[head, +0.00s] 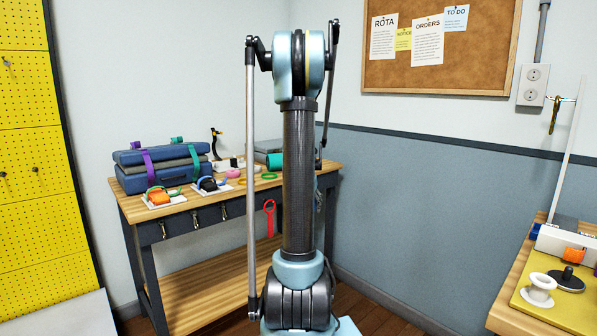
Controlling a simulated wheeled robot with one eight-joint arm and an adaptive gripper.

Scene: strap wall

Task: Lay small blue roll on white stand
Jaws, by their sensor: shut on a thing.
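I see no small blue roll that I can be sure of. A dark roll with blue on it (208,184) rests on a white pad on the wooden workbench. On the right-hand table, a white block-like stand (553,240) is partly cut off by the picture edge, with an orange roll (573,254) at its front. A white spool-shaped piece (538,288) stands in front of it on a yellow board. My arm rises through the middle of the view. My gripper does not show, so what it holds is hidden.
The workbench (128,206) carries stacked blue cases (162,170), an orange roll (158,196), a teal cylinder (275,161) and coloured rings. A black knobbed disc (568,279) sits on the yellow board (540,314). Floor shows between the two tables.

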